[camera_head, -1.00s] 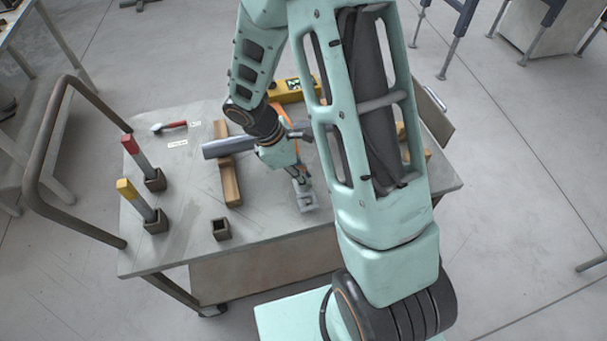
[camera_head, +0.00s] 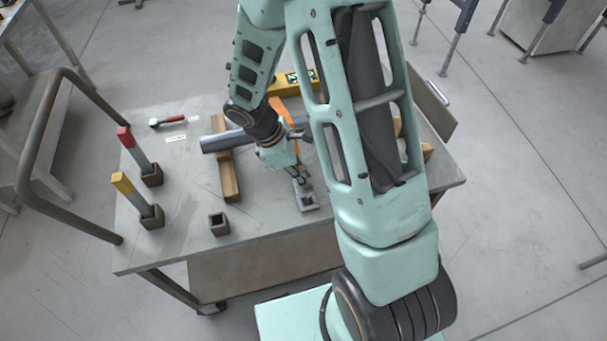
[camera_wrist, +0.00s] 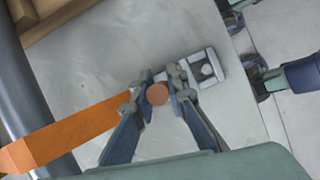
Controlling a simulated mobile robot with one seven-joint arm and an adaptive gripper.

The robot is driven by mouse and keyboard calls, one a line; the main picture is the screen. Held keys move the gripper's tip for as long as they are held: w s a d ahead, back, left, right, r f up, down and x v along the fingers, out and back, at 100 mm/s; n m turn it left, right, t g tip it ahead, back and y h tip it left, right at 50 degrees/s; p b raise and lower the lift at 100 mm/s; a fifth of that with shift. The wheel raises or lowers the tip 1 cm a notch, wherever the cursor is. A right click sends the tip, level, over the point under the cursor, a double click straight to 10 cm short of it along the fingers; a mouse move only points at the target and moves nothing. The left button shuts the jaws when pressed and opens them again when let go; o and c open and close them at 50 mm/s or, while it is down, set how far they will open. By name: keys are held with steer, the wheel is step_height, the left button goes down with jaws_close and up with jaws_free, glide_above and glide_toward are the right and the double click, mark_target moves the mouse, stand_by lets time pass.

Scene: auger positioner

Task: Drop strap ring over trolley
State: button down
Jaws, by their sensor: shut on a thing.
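My gripper (camera_head: 299,174) points down over the right part of the worktable. In the wrist view its fingers (camera_wrist: 158,84) are closed together at the end of an orange strap (camera_wrist: 75,133). The strap also shows behind my arm in the head view (camera_head: 282,112). A round copper-coloured face (camera_wrist: 157,94) sits between the fingers; a separate ring cannot be made out. A light grey metal fitting (camera_wrist: 207,66) with a round feature lies just beyond the fingertips. It shows below the gripper in the head view (camera_head: 307,201). I cannot tell whether they touch, or which thing is the trolley.
A grey tube (camera_head: 222,143) rests on wooden blocks (camera_head: 229,180) left of the gripper. Red-topped (camera_head: 139,152) and yellow-topped (camera_head: 136,197) posts stand at the left. An empty square socket (camera_head: 219,224) is near the front edge. A yellow level (camera_head: 293,84) lies behind.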

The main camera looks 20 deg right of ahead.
steer(key=shift+f, duration=0.15)
steer(key=c, duration=1.8)
jaws_free()
steer(key=v, duration=1.2)
steer(key=shift+d, duration=0.1)
